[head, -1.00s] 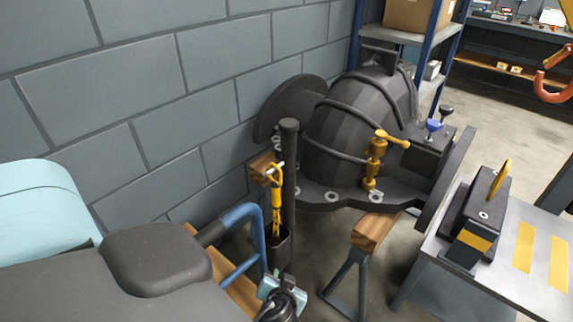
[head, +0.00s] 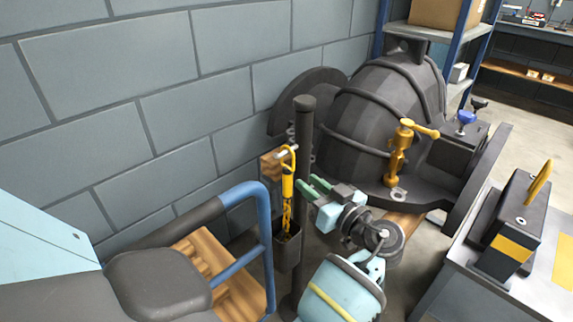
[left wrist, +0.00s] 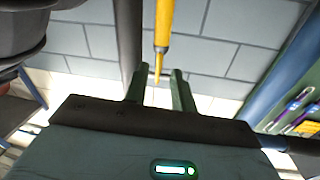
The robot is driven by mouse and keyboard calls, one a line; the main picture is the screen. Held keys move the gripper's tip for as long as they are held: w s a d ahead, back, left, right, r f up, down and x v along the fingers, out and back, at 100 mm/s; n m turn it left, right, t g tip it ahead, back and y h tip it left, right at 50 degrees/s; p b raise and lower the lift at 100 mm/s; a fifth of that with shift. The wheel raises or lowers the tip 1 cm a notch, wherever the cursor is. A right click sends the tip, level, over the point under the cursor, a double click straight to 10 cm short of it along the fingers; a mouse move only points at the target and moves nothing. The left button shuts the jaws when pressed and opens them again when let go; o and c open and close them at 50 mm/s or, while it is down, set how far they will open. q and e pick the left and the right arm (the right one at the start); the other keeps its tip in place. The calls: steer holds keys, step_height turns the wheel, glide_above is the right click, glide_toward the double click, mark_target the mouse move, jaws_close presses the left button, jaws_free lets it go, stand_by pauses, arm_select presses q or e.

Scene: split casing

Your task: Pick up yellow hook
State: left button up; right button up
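The yellow hook (head: 288,186) hangs upright from a peg on a wooden block beside a dark post, with its yellow chain running down into a dark holder (head: 288,250). My left gripper (head: 309,188) is open and empty, just right of the hook at about the height of its body, fingers pointing at it. My right gripper is not in view.
A large dark casing (head: 365,120) with a yellow fitting (head: 400,150) is to the right. A blue rail (head: 265,225) is at the left, near the holder. A grey table (head: 450,290) stands at the right.

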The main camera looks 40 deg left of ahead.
mark_target(292, 170)
arm_select(q)
steer(key=shift+w+a+p, duration=0.2)
steer(key=shift+a+p, duration=0.05)
steer(key=shift+a, duration=1.05)
steer(key=shift+w+a+p, duration=0.2)
steer(key=shift+a, duration=1.05)
steer(key=shift+w+a+p, duration=0.2)
steer(key=shift+a+p, duration=0.05)
steer(key=shift+a, duration=1.05)
jaws_close()
